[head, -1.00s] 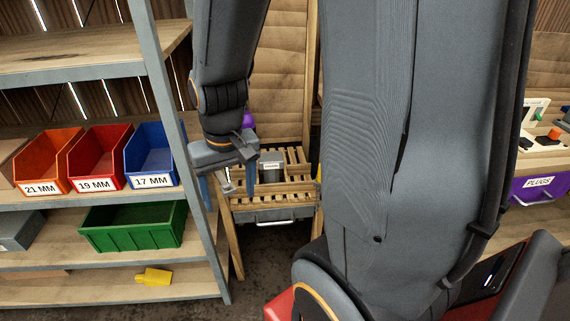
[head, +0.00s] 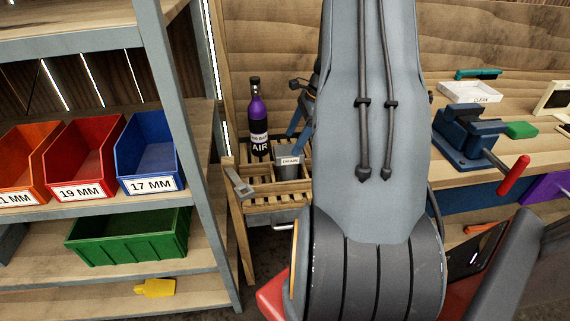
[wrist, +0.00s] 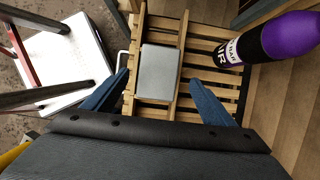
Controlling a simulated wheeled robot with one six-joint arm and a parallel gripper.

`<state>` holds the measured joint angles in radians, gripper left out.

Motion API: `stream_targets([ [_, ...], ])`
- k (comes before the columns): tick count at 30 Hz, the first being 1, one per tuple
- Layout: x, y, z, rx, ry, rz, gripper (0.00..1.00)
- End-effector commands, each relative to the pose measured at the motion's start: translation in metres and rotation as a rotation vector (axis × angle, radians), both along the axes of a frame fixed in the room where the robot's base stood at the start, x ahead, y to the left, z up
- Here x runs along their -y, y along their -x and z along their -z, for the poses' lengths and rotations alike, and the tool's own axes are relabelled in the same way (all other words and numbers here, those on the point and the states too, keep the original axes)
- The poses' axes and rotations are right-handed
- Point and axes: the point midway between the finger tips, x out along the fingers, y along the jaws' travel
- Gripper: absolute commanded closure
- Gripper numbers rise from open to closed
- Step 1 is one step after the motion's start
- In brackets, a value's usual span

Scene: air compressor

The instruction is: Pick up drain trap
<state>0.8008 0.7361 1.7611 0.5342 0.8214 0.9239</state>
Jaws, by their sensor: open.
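A grey box with a white label that seems to read DRAIN (head: 289,168) sits on a slatted wooden rack (head: 262,204); I take it as the drain trap. In the wrist view its plain grey top (wrist: 158,72) shows between my fingers. My gripper (wrist: 158,78) is open and empty, with one blue finger to each side of the box. In the head view a blue finger (head: 297,119) hangs above the box, and the rest of the gripper is partly hidden behind my arm. I cannot tell the exact height gap.
A purple AIR bottle (head: 258,122) stands close behind the box; it is at the upper right in the wrist view (wrist: 292,37). A grey metal piece (head: 239,183) lies at the rack's left edge. Shelves with bins (head: 150,165) stand left; a workbench with a blue vise (head: 470,138) is right.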

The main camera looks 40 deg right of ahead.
Motion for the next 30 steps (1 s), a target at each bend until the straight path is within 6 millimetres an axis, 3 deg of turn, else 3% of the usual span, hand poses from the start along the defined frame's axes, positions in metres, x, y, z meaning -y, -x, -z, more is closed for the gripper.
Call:
stream_targets([
  [14, -0.020, -0.009, 0.052, -0.001, 0.000, -0.004, 0.22],
  [23, -0.022, -0.011, 0.058, 0.001, 0.003, -0.005, 0.22],
  [25, -0.022, -0.011, 0.058, 0.001, 0.003, -0.005, 0.29],
  [30, -0.022, -0.011, 0.058, 0.001, 0.003, -0.005, 0.57],
])
